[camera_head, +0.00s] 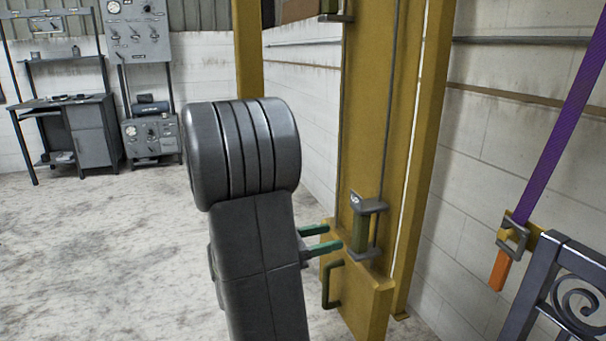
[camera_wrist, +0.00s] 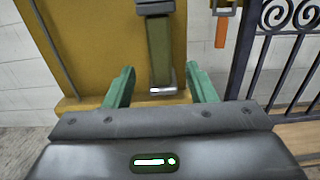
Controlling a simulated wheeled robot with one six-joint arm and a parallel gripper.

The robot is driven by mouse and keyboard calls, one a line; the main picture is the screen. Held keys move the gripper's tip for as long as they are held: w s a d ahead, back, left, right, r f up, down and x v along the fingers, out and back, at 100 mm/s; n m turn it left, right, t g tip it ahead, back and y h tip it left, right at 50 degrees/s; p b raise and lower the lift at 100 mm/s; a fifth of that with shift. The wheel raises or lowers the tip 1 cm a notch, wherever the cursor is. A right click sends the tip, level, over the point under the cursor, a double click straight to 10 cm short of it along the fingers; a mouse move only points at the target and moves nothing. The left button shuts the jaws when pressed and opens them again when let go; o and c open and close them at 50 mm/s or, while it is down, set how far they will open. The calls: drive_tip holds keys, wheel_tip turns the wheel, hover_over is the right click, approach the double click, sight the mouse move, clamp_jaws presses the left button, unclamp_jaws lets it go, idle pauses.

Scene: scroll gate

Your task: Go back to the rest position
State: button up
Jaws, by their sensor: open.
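My gripper (camera_head: 326,240) has two green fingers pointing right toward the yellow gate post. It also shows in the wrist view (camera_wrist: 164,88), with its fingers spread apart and nothing between them in its grasp. A green upright handle with grey end brackets (camera_head: 360,228) is on the post, just beyond the fingertips in the head view. In the wrist view the handle (camera_wrist: 160,50) appears between and ahead of the fingers. My dark arm covers part of the scene in the head view.
At right, a purple strap (camera_head: 565,115) with an orange end hangs by a dark scrolled metal gate (camera_head: 575,300). A desk (camera_head: 75,125) and control panels (camera_head: 150,135) stand back left. The floor at left is clear.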

sight(369, 226)
drive_tip(key=shift+b+x, duration=0.7)
drive_tip(key=shift+x, duration=4.9)
drive_tip(key=p+v, duration=0.2)
drive_tip(key=v, duration=1.2)
drive_tip(key=b+x, duration=0.2)
drive_tip(key=x, duration=1.2)
drive_tip(key=shift+d+r, duration=0.15)
wheel_tip(369, 226, up, 44)
drive_tip(key=p, duration=2.5)
drive_tip(key=shift+p, duration=0.35)
drive_tip(key=shift+a+f, duration=0.2)
drive_tip(key=shift+f, duration=0.15)
